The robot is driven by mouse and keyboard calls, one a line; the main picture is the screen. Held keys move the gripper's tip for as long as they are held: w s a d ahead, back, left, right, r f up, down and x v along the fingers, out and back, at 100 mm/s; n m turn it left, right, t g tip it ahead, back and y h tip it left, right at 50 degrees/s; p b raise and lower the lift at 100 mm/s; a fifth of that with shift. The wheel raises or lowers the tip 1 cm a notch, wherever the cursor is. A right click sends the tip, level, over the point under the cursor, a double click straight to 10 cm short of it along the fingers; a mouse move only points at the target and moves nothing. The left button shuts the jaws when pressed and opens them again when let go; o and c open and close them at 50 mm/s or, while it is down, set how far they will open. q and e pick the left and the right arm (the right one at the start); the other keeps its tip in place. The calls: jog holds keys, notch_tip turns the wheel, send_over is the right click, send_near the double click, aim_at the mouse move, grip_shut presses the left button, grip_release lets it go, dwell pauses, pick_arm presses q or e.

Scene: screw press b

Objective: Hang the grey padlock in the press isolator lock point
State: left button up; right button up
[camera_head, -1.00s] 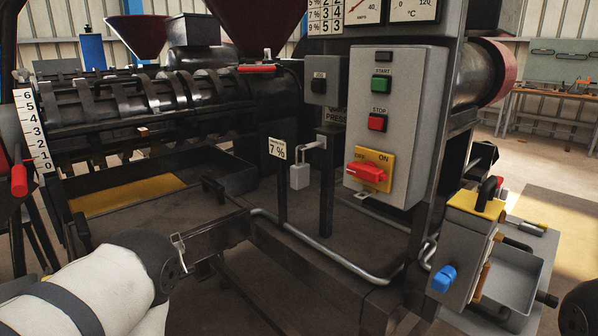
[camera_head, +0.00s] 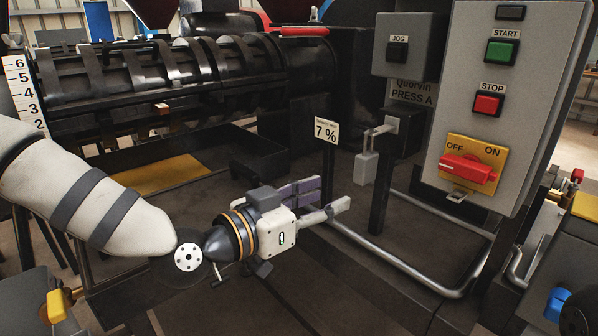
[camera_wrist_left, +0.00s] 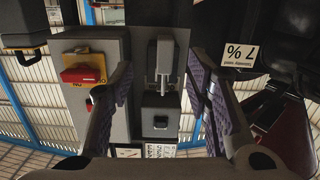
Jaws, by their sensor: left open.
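The grey padlock (camera_head: 367,167) hangs upright from a hook on a black post, beside the 7 % sign. My left gripper (camera_head: 334,200) is open and empty, pointing toward the padlock from the lower left, apart from it. In the left wrist view, which is upside down, the padlock (camera_wrist_left: 164,58) shows between the two open fingers (camera_wrist_left: 160,75), beyond them. The isolator is a red handle (camera_head: 466,169) on a yellow plate marked OFF and ON. Its metal lock tab (camera_head: 457,197) sticks out below, with nothing hanging in it. My right gripper is not in view.
The 7 % sign (camera_head: 326,131) stands left of the padlock. The grey JOG box (camera_head: 404,47) is above it. The grey control panel (camera_head: 514,92) is to the right. A bent metal pipe (camera_head: 402,270) runs low in front. The black press barrel (camera_head: 180,75) lies behind.

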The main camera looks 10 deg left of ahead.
aim_at(360, 161)
pick_arm(q)
jog(key=shift+t, duration=0.3)
jog(key=w+d+r, duration=0.1)
jog(key=w+d, duration=0.1)
jog(key=w, duration=0.1)
jog(key=w+d+r, duration=0.1)
jog(key=w+d, duration=0.1)
jog(key=w, duration=0.2)
jog(key=w+d+r+b, duration=0.1)
jog(key=w+d, duration=0.1)
jog(key=w, duration=0.1)
jog(key=shift+w+d, duration=0.25)
jog(key=shift+d, duration=0.15)
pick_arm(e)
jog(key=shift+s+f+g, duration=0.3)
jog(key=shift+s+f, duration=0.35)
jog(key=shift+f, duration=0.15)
pick_arm(q)
jog(key=shift+c, duration=0.3)
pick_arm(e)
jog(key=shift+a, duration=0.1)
pick_arm(q)
grip_shut()
jog(key=shift+r, duration=0.1)
